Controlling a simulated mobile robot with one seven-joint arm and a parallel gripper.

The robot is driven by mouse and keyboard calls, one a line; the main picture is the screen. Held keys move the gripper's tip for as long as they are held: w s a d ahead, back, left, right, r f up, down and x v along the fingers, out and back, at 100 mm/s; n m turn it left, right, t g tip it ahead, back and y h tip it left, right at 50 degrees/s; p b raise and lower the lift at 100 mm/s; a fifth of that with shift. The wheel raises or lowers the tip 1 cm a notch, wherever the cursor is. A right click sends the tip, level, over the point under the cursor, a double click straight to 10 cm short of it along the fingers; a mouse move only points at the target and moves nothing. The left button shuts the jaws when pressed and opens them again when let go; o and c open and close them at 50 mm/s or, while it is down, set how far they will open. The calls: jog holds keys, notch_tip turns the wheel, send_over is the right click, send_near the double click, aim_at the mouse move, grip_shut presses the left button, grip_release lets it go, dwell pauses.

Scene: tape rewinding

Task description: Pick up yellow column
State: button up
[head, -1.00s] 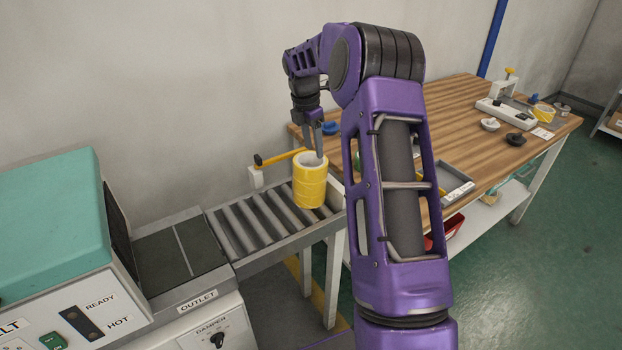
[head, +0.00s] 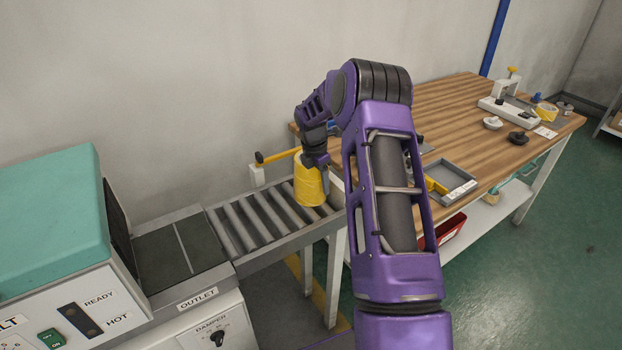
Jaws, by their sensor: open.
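The yellow column (head: 307,187) stands upright at the far right end of the roller conveyor. My gripper (head: 318,186) is low over the column, with one finger in front of its right side. The other finger is hidden, and the gripper covers the column's top. The gripper is open. Whether a finger touches the column or reaches into it cannot be told.
A yellow bar (head: 278,157) on a white post stands behind the conveyor (head: 255,222). A wooden table (head: 455,110) with a grey tray (head: 455,180) and several small items lies to the right. A teal-topped machine (head: 50,215) stands at the left.

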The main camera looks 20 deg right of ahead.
jog(key=shift+f, duration=0.35)
grip_shut()
jog(key=shift+d+r, duration=0.15)
dwell(1.0)
